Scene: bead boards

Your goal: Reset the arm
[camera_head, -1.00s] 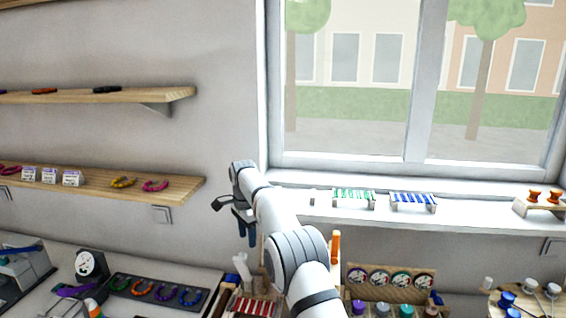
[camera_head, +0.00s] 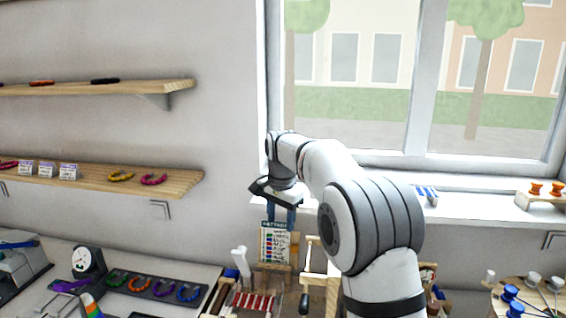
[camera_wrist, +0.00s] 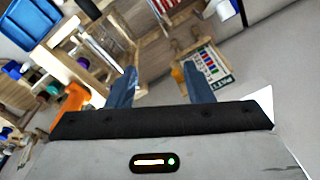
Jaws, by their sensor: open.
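My arm rises from the lower right of the head view and bends left in front of the window. My gripper (camera_head: 283,216) points down, above and in front of a small pattern chart (camera_head: 274,243) on a wooden stand. Its two blue fingers are apart with nothing between them. In the wrist view, my gripper (camera_wrist: 163,90) shows its two blue fingers spread wide. The pattern chart also shows there (camera_wrist: 205,66), tilted, beyond the right finger. My arm hides part of the window sill and the bench behind it.
A wooden frame (camera_head: 318,268) stands right of the chart, close to my arm. Wall shelves (camera_head: 180,181) hold more arcs. A round wooden stand with spools (camera_head: 532,298) is at right.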

